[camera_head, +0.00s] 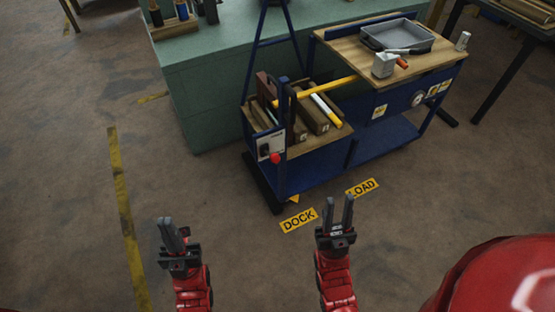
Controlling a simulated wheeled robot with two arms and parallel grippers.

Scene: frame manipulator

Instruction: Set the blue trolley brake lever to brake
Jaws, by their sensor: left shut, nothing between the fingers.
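The blue trolley (330,170) stands right of centre, beyond both grippers. At its near left end is a pale panel (264,146) with dark markings and a red knob (275,158), which may be the brake lever's end; its setting is too small to read. A yellow bar (325,89) slants across the trolley's lower deck. My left gripper (173,226) is shut and empty over the floor, left of the trolley. My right gripper (338,200) is open and empty, in front of the trolley by the floor labels. Neither touches the trolley.
Yellow DOCK (298,220) and LOAD (362,187) labels lie on the floor before the trolley. A grey tray (398,36) and small items sit on its upper wooden top. A green bench (195,95) stands behind. Floor around the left gripper is clear.

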